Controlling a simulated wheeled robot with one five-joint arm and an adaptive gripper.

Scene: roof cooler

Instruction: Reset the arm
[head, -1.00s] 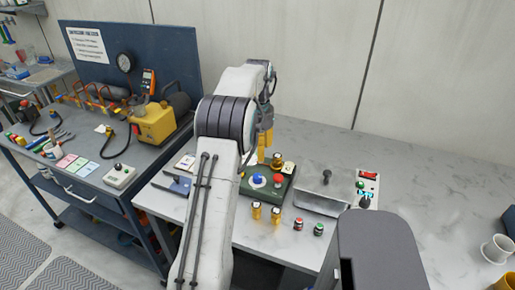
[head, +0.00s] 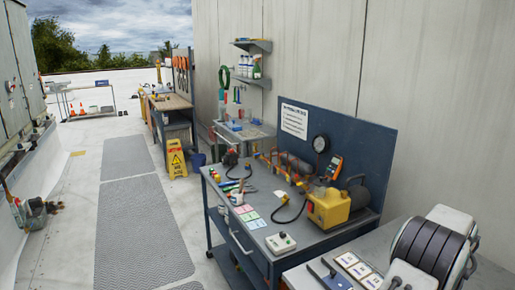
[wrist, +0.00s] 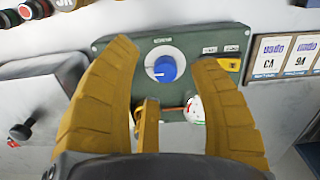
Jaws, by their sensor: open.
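My gripper (wrist: 165,58) shows in the wrist view as two thick yellow fingers, spread apart with nothing clamped between them. Beyond the fingers is a green panel (wrist: 118,52) with a blue knob (wrist: 163,67) and a yellow block at its right. A round white piece with red marks (wrist: 194,109) and a narrow yellow upright piece (wrist: 149,126) show between the fingers. I cannot tell how far they are from the fingers. In the head view my arm (head: 432,245) stands at the lower right, and my gripper is out of sight.
A blue workbench (head: 232,215) with a yellow pump box (head: 329,208) stands left of my arm. Label tiles (head: 352,265) lie on the grey table. A yellow floor sign (head: 176,160) stands farther back. Grey floor mats (head: 135,225) and open floor lie at the left.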

